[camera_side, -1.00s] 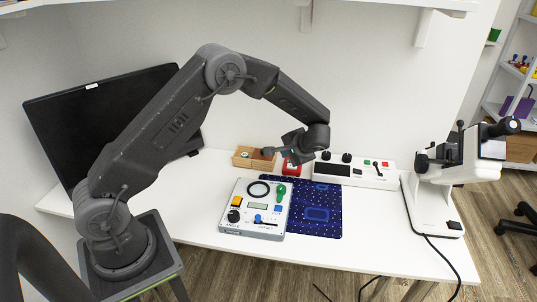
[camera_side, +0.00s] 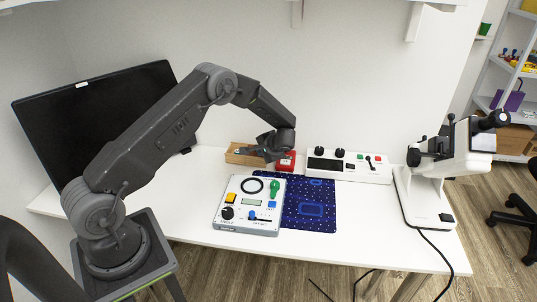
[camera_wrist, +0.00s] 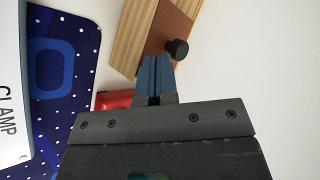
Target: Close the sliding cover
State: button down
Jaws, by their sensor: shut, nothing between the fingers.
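The wooden box (camera_side: 240,160) stands at the back of the table, by the wall. In the wrist view its pale wood rim (camera_wrist: 128,40) is at the top, with a brown panel, which looks like the sliding cover (camera_wrist: 168,28), inside it. A black knob (camera_wrist: 177,49) stands on the panel near its right side. My gripper (camera_wrist: 155,62) is shut and empty, its fingertips just left of the knob in the picture. I cannot tell if they touch it. In the side view my gripper (camera_side: 241,150) is over the box. How far the cover is open cannot be told.
A red object (camera_side: 286,161) is right of the box, close under my wrist. A control panel (camera_side: 250,228) with knobs lies in front, partly on a blue dotted mat (camera_side: 312,222). A white switch unit (camera_side: 372,174) and a microscope-like device (camera_side: 428,195) stand to the right.

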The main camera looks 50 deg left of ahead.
jog(key=shift+a, duration=0.35)
jog(key=s+a, duration=0.2)
jog(key=a, duration=0.1)
jog(key=s+a, duration=0.2)
jog(key=s, duration=0.1)
jog(key=shift+s+a, duration=0.2)
jog(key=shift+a, duration=0.2)
